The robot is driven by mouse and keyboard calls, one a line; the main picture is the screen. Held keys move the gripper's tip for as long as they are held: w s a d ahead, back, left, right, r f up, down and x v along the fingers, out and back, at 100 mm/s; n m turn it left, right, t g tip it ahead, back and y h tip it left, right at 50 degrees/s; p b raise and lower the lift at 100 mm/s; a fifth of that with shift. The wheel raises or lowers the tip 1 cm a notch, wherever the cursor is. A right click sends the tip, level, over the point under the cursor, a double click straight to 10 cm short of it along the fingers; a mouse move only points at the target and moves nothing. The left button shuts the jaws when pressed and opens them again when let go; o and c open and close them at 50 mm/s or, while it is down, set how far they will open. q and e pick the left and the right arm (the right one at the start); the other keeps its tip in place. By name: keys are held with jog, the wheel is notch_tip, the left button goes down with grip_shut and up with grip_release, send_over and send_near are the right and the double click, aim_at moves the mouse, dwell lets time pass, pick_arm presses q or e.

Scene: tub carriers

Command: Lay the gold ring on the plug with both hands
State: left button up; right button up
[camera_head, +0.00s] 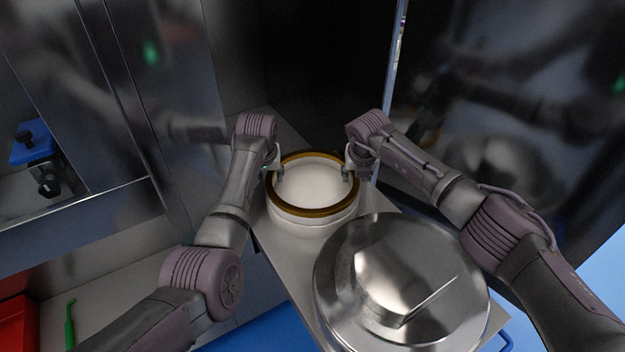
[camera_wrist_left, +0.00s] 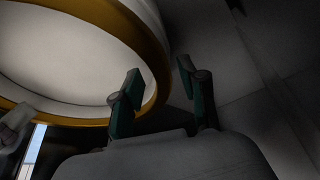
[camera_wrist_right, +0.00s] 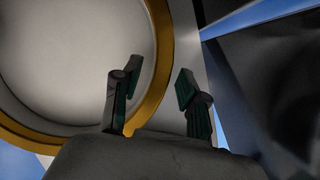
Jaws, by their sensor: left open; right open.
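The gold ring (camera_head: 312,212) lies flat around the top edge of the white round plug (camera_head: 311,184), which stands on a metal surface. The ring also shows in the left wrist view (camera_wrist_left: 150,41) and in the right wrist view (camera_wrist_right: 163,62). My left gripper (camera_head: 277,171) is open at the ring's left side, one finger inside the rim and one outside. My right gripper (camera_head: 348,172) is open at the ring's right side, also with its fingers on either side of the rim. Whether any finger touches the ring cannot be told.
A large shiny metal lid (camera_head: 400,275) sits close in front of the plug on the same narrow metal top. Dark metal walls stand behind and at both sides. A red bin (camera_head: 18,325) and a green tool (camera_head: 70,325) are at lower left.

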pick_arm(q)
grip_shut()
pick_arm(e)
grip_shut()
jog(key=shift+r, duration=0.1)
